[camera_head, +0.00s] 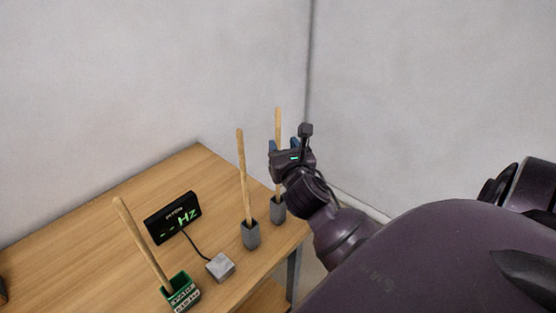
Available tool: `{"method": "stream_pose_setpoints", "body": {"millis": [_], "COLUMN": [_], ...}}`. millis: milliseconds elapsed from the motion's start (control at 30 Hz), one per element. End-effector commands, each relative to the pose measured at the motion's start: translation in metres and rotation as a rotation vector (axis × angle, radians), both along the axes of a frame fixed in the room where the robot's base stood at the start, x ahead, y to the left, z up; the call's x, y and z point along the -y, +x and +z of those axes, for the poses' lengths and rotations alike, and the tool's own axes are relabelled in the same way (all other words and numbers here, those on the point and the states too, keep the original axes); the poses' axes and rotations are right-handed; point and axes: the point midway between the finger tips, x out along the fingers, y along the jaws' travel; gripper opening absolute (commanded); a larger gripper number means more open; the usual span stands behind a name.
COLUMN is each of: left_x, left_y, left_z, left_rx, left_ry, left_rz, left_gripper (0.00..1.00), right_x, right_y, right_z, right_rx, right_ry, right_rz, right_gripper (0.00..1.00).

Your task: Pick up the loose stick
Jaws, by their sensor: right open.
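Three light wooden sticks show. One stick (143,243) leans to the left in a green box (183,291) with white lettering at the front of the table. A second stick (243,178) stands nearly upright in a grey holder (250,235). A third stick (278,122) stands in another grey holder (278,211) near the table's right edge. My right gripper (284,145) is open, with its blue fingertips on either side of the third stick in the picture. Its body hides the stick's middle, and I cannot tell whether the fingers touch it. My left gripper is not in view.
A black display (172,217) with green "Hz" lettering stands on the wooden table (100,240). A cable joins it to a small grey block (220,267). Grey walls meet behind the table. A dark thing is cut off at the left edge.

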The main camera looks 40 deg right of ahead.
Motion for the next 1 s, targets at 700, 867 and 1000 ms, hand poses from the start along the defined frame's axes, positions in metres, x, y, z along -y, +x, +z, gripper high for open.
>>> {"method": "stream_pose_setpoints", "body": {"millis": [700,867,1000], "left_x": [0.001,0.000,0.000], "left_y": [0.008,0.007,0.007], "left_z": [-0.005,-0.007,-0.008], "left_rx": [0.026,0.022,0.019], "left_ry": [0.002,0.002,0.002], "left_rz": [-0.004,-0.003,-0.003], "left_gripper": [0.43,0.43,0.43], "right_x": [0.018,0.018,0.018], "right_y": [0.039,0.039,0.039], "right_z": [0.001,0.001,0.001], "right_rx": [0.000,0.000,0.000], "right_ry": [0.001,0.001,0.001], "right_rz": [0.000,0.000,0.000], "right_gripper": [0.35,0.11,0.00]}}
